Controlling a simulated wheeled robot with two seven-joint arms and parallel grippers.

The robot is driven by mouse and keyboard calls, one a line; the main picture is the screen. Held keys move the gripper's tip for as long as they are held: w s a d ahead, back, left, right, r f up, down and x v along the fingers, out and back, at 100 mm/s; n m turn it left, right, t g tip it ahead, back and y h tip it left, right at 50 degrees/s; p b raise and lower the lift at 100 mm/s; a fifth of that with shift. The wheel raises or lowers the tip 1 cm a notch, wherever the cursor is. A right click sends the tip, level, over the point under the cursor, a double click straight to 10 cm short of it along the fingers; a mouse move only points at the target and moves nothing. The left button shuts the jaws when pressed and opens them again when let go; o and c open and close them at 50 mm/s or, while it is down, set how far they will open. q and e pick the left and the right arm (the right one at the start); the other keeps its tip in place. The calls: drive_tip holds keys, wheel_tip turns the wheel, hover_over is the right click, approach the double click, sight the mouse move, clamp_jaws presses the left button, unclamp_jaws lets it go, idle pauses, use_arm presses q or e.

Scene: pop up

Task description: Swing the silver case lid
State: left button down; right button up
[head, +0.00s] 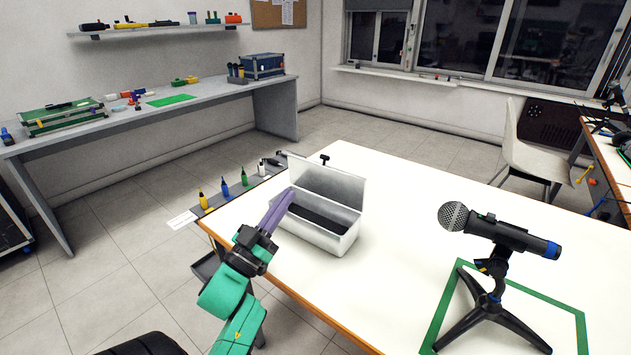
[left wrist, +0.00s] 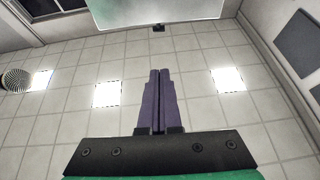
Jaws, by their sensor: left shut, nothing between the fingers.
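The silver case (head: 318,222) stands on the white table with its lid (head: 328,181) raised, about upright, at the back. The dark inside of the case shows. My left gripper (head: 289,194) is shut and empty, its purple fingers together at the left end of the case, near the left edge of the lid. I cannot tell whether the fingertips touch it. In the left wrist view the shut fingers (left wrist: 159,72) point up at a pale panel (left wrist: 158,12), which looks like the lid. My right gripper is not in view.
A microphone (head: 500,232) on a black tripod stands on the right of the table (head: 400,180), inside a green tape outline. Several small coloured bottles (head: 224,187) line a grey strip at the table's left edge. The table between case and microphone is clear.

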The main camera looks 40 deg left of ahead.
sight(323, 166)
use_arm(q)
drive_tip(key=x, duration=0.3)
drive_tip(key=f+x, duration=0.1)
drive_tip(key=x, duration=0.3)
drive_tip(key=w+f+x, duration=0.1)
drive_tip(key=x, duration=0.3)
drive_tip(key=shift+a+p, duration=0.1)
drive_tip(key=shift+p, duration=0.25)
drive_tip(key=shift+w+f, duration=0.15)
drive_tip(key=shift+w, duration=0.35)
drive_tip(key=w+g+p, duration=0.1)
drive_tip(key=p, duration=0.4)
drive_tip(key=w+g+p, duration=0.2)
drive_tip(key=p, duration=0.2)
drive_tip(key=shift+a+r+p, duration=0.1)
drive_tip(key=shift+r+p, duration=0.2)
drive_tip(key=shift+p, duration=0.1)
